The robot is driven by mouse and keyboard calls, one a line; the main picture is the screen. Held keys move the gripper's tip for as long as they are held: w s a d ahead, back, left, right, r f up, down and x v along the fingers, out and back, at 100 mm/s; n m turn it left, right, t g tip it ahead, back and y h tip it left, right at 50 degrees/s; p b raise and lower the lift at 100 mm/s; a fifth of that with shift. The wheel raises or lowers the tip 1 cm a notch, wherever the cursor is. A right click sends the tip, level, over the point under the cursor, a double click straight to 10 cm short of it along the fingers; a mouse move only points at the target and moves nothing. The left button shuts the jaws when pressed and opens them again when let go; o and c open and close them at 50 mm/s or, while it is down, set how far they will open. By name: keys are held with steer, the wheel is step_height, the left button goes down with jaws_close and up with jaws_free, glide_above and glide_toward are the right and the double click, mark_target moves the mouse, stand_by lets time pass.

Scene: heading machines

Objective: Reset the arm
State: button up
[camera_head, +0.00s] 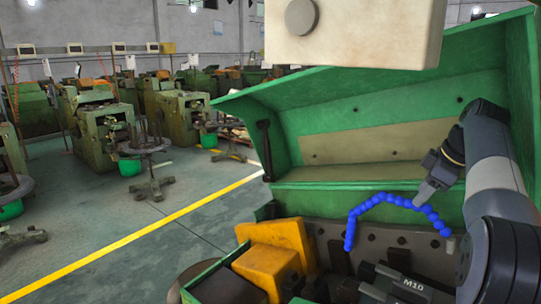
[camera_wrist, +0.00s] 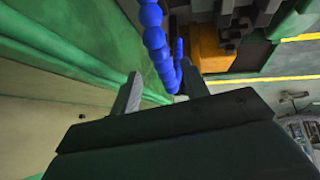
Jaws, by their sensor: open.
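My arm comes in from the right in the head view, and my gripper (camera_head: 424,197) points down and left in front of the open green cover. In the wrist view my gripper (camera_wrist: 162,88) has its two fingers apart. It is open. A blue beaded hose (camera_head: 383,197) arches just by the fingertips in the head view. In the wrist view the blue hose (camera_wrist: 158,48) shows across the space between the fingers. I cannot tell whether it touches them. I see nothing held.
The green machine cover (camera_head: 350,97) stands open behind my gripper. Below are yellow blocks (camera_head: 268,268), the dark machine bed and a block marked M10 (camera_head: 410,284). A pale box (camera_head: 352,38) hangs at the top.

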steer(key=x, duration=0.3)
steer(key=shift+f, duration=0.2)
steer(key=shift+s+a+m, duration=0.35)
steer(key=shift+m, duration=0.05)
steer(key=shift+s+r, duration=0.1)
steer(key=shift+r, duration=0.1)
